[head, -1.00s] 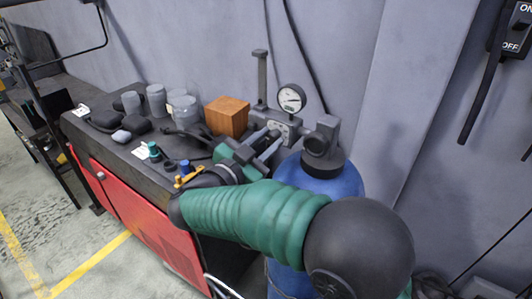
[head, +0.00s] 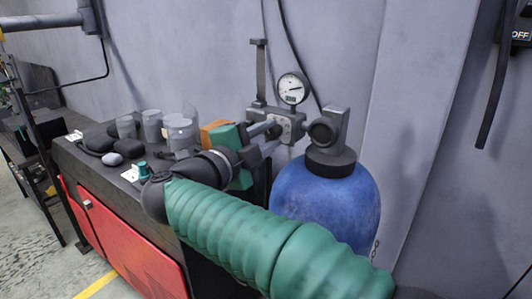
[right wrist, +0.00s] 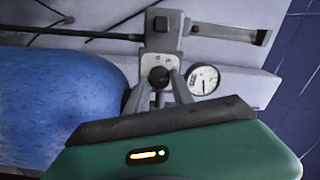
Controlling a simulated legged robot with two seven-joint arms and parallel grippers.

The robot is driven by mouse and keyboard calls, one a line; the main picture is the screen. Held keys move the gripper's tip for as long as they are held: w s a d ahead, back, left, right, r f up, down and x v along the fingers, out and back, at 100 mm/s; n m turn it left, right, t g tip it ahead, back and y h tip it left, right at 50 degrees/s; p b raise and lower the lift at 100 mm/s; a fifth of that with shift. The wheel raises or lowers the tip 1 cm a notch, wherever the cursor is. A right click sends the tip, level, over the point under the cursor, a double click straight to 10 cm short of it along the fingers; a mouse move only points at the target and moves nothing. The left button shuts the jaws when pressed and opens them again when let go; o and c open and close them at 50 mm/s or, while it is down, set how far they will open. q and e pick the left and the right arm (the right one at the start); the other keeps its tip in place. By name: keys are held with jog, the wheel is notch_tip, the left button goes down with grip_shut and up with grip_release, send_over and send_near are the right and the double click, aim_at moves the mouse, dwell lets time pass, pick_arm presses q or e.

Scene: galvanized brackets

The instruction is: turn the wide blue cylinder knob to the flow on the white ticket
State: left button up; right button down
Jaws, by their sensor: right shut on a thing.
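The blue cylinder (head: 325,200) stands right of the bench with a dark collar and grey valve head on top. A grey regulator block (head: 292,122) with a round white gauge (head: 293,88) is left of its valve. My right gripper (head: 274,128) reaches that block. In the right wrist view, its two grey fingers (right wrist: 159,80) are shut on a dark round knob (right wrist: 158,76) on the block's front. The gauge (right wrist: 204,80) shows beside them. White cards lie on the bench, one at the far left (head: 74,135) and one nearer (head: 130,174); their print is too small to read. My left gripper is out of view.
The wall is close behind. Floor shows at lower left.

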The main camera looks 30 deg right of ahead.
jog(key=shift+m+b, duration=0.8)
jog(key=shift+b, duration=0.05)
jog(key=shift+r, duration=0.15)
jog(key=c, duration=1.4)
grip_release()
jog(key=shift+d, duration=0.1)
jog(key=shift+o, duration=1.4)
jog(key=shift+w+d, duration=0.1)
jog(key=shift+w, duration=0.05)
jog(key=shift+w+d+f, duration=0.1)
jog(key=shift+d+f, duration=0.1)
jog(key=shift+f, duration=0.05)
jog(key=b+v, duration=0.2)
jog(key=v, duration=1.5)
jog(key=shift+f+b, duration=0.1)
jog(key=shift+b, duration=0.3)
